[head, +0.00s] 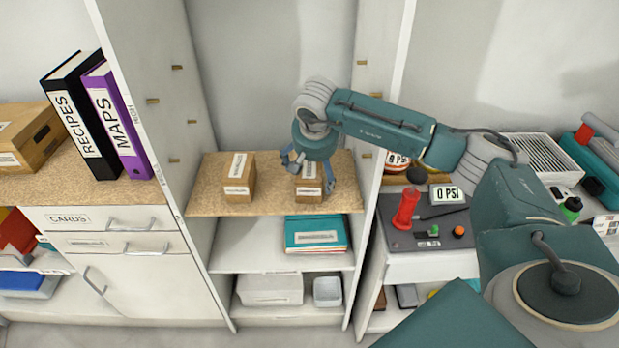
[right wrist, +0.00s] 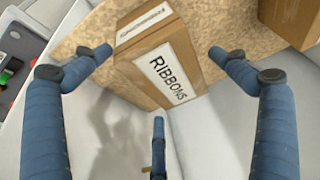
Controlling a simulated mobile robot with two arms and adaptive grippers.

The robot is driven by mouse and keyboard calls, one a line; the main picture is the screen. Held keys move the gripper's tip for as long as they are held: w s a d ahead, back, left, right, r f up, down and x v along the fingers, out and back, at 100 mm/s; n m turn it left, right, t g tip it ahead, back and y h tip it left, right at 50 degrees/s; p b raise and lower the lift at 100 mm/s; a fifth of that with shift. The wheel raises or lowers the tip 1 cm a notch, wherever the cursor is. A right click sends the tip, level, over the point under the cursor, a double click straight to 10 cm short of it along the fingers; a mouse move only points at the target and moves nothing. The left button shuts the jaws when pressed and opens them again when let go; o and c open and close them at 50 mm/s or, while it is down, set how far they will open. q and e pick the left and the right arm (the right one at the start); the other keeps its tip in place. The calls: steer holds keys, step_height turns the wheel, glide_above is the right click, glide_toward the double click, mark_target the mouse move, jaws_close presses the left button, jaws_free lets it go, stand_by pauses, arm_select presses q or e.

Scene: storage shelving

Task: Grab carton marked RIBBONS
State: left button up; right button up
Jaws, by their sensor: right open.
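The carton marked RIBBONS (head: 308,194) is a small brown box with white labels, standing on the tan wooden shelf board (head: 271,199). Its label reads clearly in the right wrist view (right wrist: 158,70). My right gripper (head: 309,172) is open just above and around this carton, partly hiding it in the head view. In the right wrist view, two blue fingers (right wrist: 160,54) are spread on either side of the carton, with clear gaps. A third finger shows below it. My left gripper is not in view.
A similar brown carton (head: 239,178) stands left on the same board; its label is too small to read. White uprights (head: 140,110) close in both sides of the bay. Teal folders (head: 316,235) and white bins (head: 270,289) sit on lower shelves.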

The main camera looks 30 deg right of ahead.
steer(key=shift+f, duration=0.15)
steer(key=shift+c, duration=0.2)
steer(key=c, duration=1.3)
